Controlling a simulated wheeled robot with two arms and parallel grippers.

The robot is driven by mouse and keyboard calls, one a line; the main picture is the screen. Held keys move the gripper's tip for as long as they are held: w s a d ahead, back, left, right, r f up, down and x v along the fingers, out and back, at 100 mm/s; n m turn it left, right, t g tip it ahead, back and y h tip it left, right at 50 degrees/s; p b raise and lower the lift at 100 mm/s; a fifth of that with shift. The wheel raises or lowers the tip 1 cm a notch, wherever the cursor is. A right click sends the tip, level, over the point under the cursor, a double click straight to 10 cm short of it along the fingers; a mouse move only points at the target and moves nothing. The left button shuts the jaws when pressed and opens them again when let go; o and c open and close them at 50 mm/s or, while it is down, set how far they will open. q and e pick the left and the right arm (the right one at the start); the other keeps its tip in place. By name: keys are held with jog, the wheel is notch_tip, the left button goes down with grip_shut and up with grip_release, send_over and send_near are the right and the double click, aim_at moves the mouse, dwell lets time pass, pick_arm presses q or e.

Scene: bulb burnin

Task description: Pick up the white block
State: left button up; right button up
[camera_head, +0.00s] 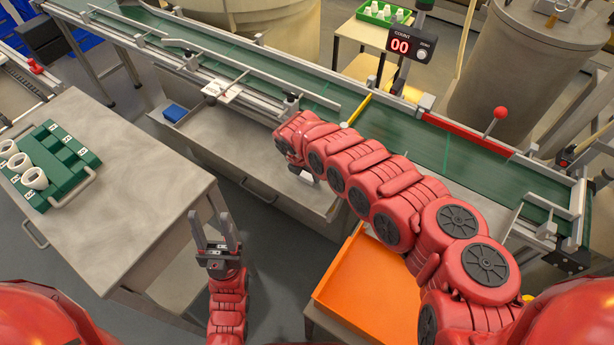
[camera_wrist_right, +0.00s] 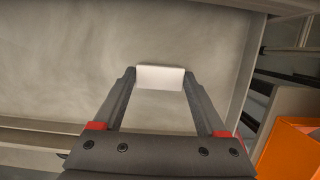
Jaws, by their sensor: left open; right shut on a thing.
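The white block (camera_wrist_right: 160,76) shows in the right wrist view, between the fingertips of my right gripper (camera_wrist_right: 159,80). The fingers are shut on its two sides, above a grey metal surface (camera_wrist_right: 70,60). I cannot tell whether the block still touches that surface. My left gripper (camera_head: 214,218) is open and empty, fingers pointing up the picture, beside the right edge of the left workbench (camera_head: 130,200).
A green conveyor (camera_head: 340,95) crosses behind, with a counter reading 00 (camera_head: 400,45). An orange bin (camera_head: 360,285) stands below my right arm. A green rack (camera_head: 60,160) with white cups is on the left bench. A blue block (camera_head: 175,112) lies on the grey shelf under the conveyor.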

jog(key=c, duration=0.3)
jog(key=shift+s+a+r, duration=0.1)
jog(key=shift+s+r, duration=0.05)
